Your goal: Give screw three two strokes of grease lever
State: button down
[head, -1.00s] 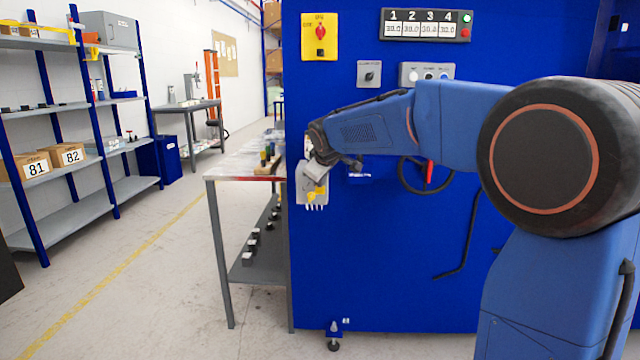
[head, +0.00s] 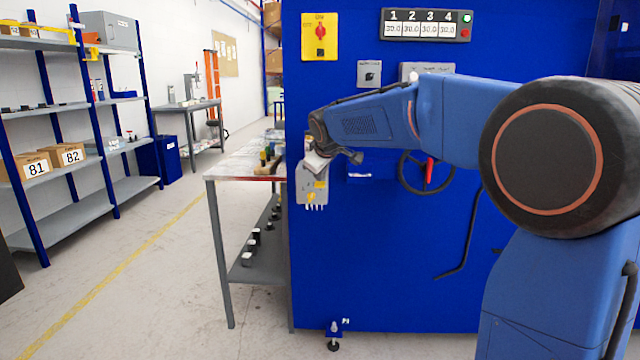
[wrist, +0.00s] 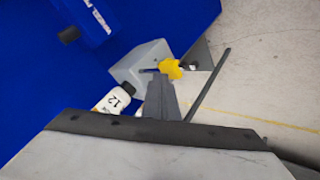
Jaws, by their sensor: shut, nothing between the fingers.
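The grease unit is a grey box (head: 312,192) on the left edge of the blue machine's front, with several pale spouts below it. A yellow part (head: 320,184) shows on its face; in the wrist view it is a yellow knob (wrist: 171,69) on the grey box (wrist: 143,62). My gripper (head: 318,166) is just above and in front of the box, covering its upper part. In the wrist view its fingers (wrist: 160,84) are together and empty, their tips close to the knob; I cannot tell whether they touch. I cannot clearly make out the lever. A thin grey bar (wrist: 208,84) lies right of the fingers.
A steel table (head: 245,168) with small items stands left of the machine. A bottle labelled 12 (wrist: 115,97) shows in the wrist view. A handwheel with a red grip (head: 429,170) and a display (head: 425,24) are on the machine. The floor at left is open.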

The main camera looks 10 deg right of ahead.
jog(key=shift+r, duration=0.75)
jog(key=shift+r, duration=2.5)
jog(key=shift+s, duration=0.1)
jog(key=s+d+f+m+g, duration=0.1)
jog(key=s+d+f, duration=0.15)
jog(key=s, duration=0.65)
jog(key=s+d+f+m+g, duration=0.15)
jog(key=s+f, duration=0.25)
jog(key=s, duration=0.4)
jog(key=s+d+f+m, duration=0.1)
jog(key=s+f+m, duration=0.15)
jog(key=s, duration=0.65)
jog(key=s+f+m+g, duration=0.1)
jog(key=s+f, duration=0.7)
jog(key=s, duration=0.4)
jog(key=s+f+m+g+y, duration=0.1)
jog(key=s+f, duration=0.7)
jog(key=s, duration=0.3)
jog(key=shift+s+d+f+m, duration=0.25)
jog(key=shift+s+m, duration=0.1)
jog(key=shift+m, duration=0.05)
